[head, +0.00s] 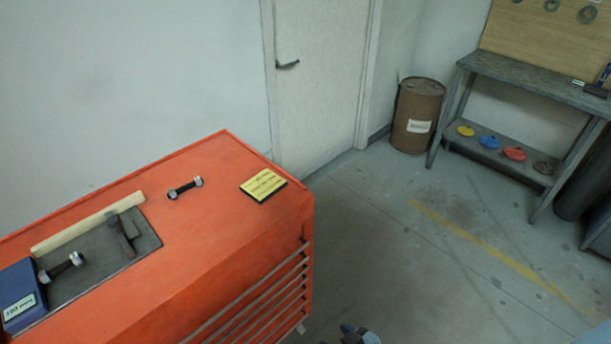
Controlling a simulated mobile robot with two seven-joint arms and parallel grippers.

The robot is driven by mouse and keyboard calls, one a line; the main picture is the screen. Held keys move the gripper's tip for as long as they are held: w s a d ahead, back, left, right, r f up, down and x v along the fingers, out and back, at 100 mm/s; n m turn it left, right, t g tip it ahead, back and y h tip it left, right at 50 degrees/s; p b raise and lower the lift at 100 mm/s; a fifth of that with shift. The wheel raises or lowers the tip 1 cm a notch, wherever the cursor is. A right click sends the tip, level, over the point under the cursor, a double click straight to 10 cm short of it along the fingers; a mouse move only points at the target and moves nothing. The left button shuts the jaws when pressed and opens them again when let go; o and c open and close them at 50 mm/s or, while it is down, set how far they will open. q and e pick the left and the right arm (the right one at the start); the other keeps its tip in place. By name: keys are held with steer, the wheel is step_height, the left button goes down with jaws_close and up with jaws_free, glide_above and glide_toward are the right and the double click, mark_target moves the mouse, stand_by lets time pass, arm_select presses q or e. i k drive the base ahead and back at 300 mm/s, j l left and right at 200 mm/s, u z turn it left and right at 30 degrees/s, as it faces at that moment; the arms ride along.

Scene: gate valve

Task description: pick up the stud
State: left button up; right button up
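A stud (185,187), a short dark rod with a bright nut at each end, lies on the orange top of the tool cabinet (215,240). A second, similar stud (62,267) lies at the left, by the grey mat and the blue box. A small part of what seems to be my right gripper (352,335) shows at the bottom edge, well away from both studs. Its fingers are mostly cut off, so I cannot tell whether it is open. My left gripper is not in view.
A hammer (122,233) lies on the grey mat (95,277) beside a pale wooden strip (88,224). A blue box (20,293) stands at the left. A yellow pad (263,184) lies right of the nearer-centre stud. A barrel (416,112) and bench (530,78) stand behind open floor.

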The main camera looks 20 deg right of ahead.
mark_target(45, 276)
steer(key=z, duration=0.55)
steer(key=u, duration=1.45)
